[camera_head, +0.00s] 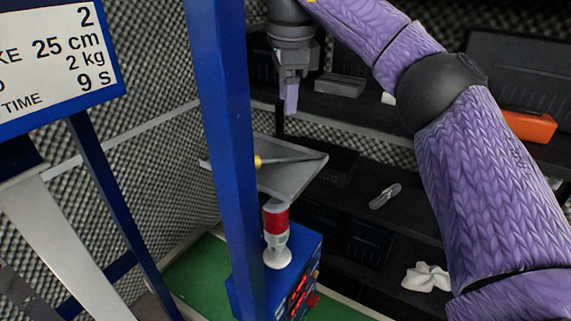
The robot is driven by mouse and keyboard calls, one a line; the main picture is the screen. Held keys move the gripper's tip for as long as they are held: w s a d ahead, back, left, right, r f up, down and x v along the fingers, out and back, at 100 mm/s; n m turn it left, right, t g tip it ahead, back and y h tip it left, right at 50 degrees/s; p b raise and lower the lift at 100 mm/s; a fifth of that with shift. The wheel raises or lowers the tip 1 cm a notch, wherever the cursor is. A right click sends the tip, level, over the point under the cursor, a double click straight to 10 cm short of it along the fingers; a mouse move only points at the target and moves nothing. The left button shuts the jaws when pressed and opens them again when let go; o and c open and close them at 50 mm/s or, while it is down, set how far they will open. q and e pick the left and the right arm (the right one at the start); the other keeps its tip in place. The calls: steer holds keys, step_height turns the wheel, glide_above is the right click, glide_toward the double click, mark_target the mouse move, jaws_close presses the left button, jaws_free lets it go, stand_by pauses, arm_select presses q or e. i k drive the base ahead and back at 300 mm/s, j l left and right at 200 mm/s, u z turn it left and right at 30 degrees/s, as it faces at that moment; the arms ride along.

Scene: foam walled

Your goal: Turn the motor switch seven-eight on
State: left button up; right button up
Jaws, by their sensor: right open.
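My right gripper (290,97) hangs pointing down at the top middle, on the purple arm that comes in from the upper right. It is open with nothing between its fingers, and it is above and behind the grey tilted tray. A blue box (313,262) with a lit red display stands below the tray, partly hidden by a blue post. Small coloured controls show on its side, too small to read. I cannot make out a switch marked seven-eight. My left gripper is not in view.
The blue post (226,150) stands upright in front of the box. The grey tray (290,172), with a yellow-handled tool on it, sits on a red and silver column (277,235). A sign (55,55) fills the upper left. Dark shelves behind hold an orange case (529,127) and a crumpled white object (426,277).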

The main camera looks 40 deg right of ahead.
mark_target(312, 299)
steer(key=z, duration=1.05)
